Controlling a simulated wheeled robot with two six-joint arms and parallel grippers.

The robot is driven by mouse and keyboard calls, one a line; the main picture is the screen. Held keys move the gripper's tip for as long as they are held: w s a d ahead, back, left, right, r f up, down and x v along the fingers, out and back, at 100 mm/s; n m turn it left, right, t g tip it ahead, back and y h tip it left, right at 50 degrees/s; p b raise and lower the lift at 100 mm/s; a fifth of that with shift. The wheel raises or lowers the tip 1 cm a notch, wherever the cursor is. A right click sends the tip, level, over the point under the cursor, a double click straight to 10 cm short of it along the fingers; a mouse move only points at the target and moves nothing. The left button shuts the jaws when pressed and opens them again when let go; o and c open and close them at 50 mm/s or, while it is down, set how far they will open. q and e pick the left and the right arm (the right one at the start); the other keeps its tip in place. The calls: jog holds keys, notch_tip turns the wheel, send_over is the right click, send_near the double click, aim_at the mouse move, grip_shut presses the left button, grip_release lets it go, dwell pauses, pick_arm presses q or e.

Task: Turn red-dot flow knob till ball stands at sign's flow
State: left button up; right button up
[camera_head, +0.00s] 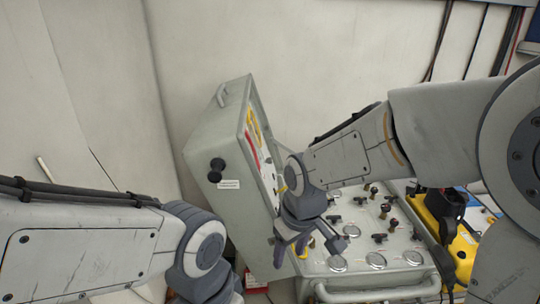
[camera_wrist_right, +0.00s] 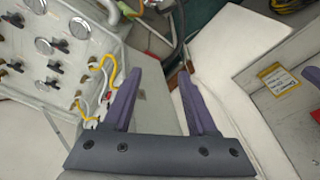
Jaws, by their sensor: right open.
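The air panel (camera_head: 358,240) lies in its grey case, with several round gauges and dark knobs. It also shows at the upper left in the right wrist view (camera_wrist_right: 22,62). I cannot make out the red-dot knob or the flow ball for certain. A small yellow-edged sign (camera_wrist_right: 278,78) stands at the right in the right wrist view, its text too small to read. My right gripper (camera_head: 290,254) is over the panel's left side, by the raised lid. Its purple fingers (camera_wrist_right: 158,82) are apart with nothing between them. My left gripper is out of view; only its arm shows.
The case's raised lid (camera_head: 222,140) stands left of my right gripper. Yellow hoses (camera_wrist_right: 106,72) run along the panel's edge in the wrist view. A yellow and black device (camera_head: 452,225) sits right of the panel. A carry handle (camera_head: 375,294) runs along the front.

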jog(key=w+d+t, duration=0.2)
jog(key=w+d, duration=0.8)
jog(key=w, duration=0.4)
jog(key=n+t, duration=0.1)
jog(key=n, duration=1.2)
send_near(269, 161)
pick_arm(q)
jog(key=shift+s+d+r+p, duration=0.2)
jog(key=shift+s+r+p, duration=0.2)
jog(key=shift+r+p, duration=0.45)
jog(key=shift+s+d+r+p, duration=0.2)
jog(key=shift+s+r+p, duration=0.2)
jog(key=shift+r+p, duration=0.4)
pick_arm(e)
jog(key=shift+n, duration=0.4)
jog(key=shift+w+d+x, duration=0.1)
jog(key=shift+x, duration=1.3)
jog(key=shift+w+d+x, duration=0.15)
jog(key=shift+x, duration=1.3)
jog(key=shift+w+d+x, duration=0.1)
jog(key=shift+x, duration=1.3)
jog(key=shift+r, duration=0.1)
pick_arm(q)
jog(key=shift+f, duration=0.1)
pick_arm(e)
grip_shut()
